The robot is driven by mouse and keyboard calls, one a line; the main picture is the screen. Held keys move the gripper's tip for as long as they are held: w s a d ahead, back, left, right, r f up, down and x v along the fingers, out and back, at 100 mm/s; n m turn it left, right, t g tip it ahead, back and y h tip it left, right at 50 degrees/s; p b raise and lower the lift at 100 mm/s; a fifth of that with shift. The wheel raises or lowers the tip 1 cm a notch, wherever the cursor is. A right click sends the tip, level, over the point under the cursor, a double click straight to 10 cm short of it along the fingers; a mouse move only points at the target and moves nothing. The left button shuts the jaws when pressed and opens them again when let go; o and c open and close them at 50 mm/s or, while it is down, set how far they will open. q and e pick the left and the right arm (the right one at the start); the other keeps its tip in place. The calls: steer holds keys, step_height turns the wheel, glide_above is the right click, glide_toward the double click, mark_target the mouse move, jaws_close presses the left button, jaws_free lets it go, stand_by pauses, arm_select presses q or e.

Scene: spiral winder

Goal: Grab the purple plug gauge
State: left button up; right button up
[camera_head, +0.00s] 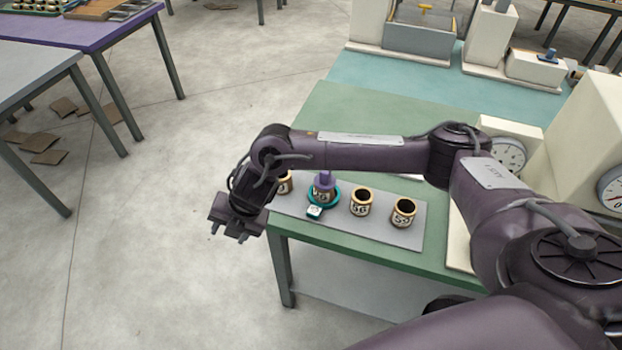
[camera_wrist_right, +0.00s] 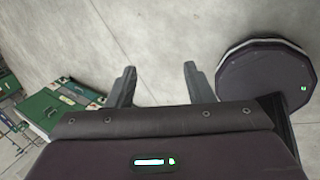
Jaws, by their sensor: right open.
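The purple plug gauge (camera_head: 325,181) stands upright in one of the numbered brass-coloured cups on the grey mat, with a teal ring and a small white tag around that cup. My right arm reaches across from the right above the table. My right gripper (camera_head: 231,233) hangs past the table's left edge, to the left of the gauge and apart from it. In the right wrist view the two fingers (camera_wrist_right: 159,85) are spread with only bare floor between them. The gauge cannot be made out in that view. My left gripper is not in view.
Two more cups (camera_head: 361,202) and (camera_head: 404,212) stand right of the gauge on the grey mat (camera_head: 385,234); another is partly hidden by my arm. The green table (camera_head: 340,108) holds dial instruments (camera_head: 508,154) at right. Floor left of the table is open.

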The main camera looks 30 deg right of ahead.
steer(key=w+d+r+g+h, duration=0.1)
steer(key=w+d+r+h, duration=0.15)
steer(key=d, duration=1.05)
step_height(320, 180, up, 6)
steer(key=m+g+h, duration=0.2)
glide_above(325, 180)
steer(key=shift+w+d+y, duration=0.25)
steer(key=shift+w+d, duration=0.1)
steer(key=shift+w, duration=0.05)
steer(key=shift+s+d, duration=0.1)
steer(key=shift+d, duration=0.1)
steer(key=f+p, duration=0.1)
steer(key=f, duration=0.1)
steer(key=f+p, duration=0.1)
steer(key=f, duration=0.4)
steer(key=shift+w+p, duration=0.35)
steer(key=shift+p, duration=0.05)
steer(key=shift+f, duration=0.3)
jaws_close()
